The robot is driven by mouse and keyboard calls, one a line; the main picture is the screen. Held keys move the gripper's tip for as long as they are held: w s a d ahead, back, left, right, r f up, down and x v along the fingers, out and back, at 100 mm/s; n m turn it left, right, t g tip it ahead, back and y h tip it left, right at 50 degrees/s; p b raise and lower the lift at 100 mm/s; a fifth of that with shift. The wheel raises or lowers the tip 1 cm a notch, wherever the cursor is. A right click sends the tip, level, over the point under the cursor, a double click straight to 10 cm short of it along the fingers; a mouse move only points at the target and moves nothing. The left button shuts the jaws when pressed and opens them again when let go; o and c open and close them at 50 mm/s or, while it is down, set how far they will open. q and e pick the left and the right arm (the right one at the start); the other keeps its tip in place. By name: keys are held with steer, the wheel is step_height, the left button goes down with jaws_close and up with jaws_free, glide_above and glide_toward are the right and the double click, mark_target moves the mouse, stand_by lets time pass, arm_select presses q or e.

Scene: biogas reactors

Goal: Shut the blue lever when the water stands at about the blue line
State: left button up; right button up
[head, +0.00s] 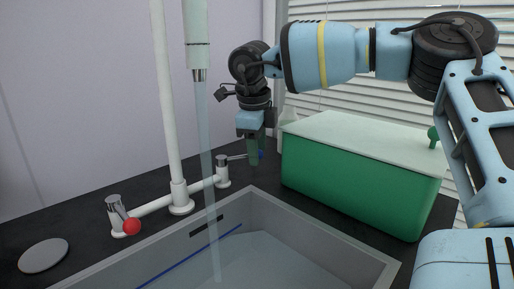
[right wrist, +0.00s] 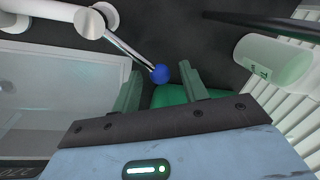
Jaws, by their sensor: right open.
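The blue lever is a metal handle (head: 238,157) with a blue ball (head: 261,154), on the right valve of the tap pipe. The ball also shows in the right wrist view (right wrist: 160,73), near the gap between the fingertips. My right gripper (head: 254,160) is open, pointing down at the ball and partly covering the lever. Its fingers (right wrist: 160,82) do not visibly grip the ball. Water (head: 211,170) runs from the spout (head: 198,60) into the grey sink (head: 270,208). The blue line (head: 190,255) is on the sink's inner wall; the water surface appears close below it, its exact level hard to tell.
A red-balled lever (head: 131,226) is on the left valve. A green box with a pale lid (head: 360,180) stands right of my gripper. A white bottle (right wrist: 275,62) stands behind. A grey disc (head: 43,255) lies on the dark counter at left.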

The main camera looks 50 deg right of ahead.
arm_select(q)
steer(key=shift+w, duration=0.1)
arm_select(e)
steer(key=shift+c, duration=0.3)
jaws_close()
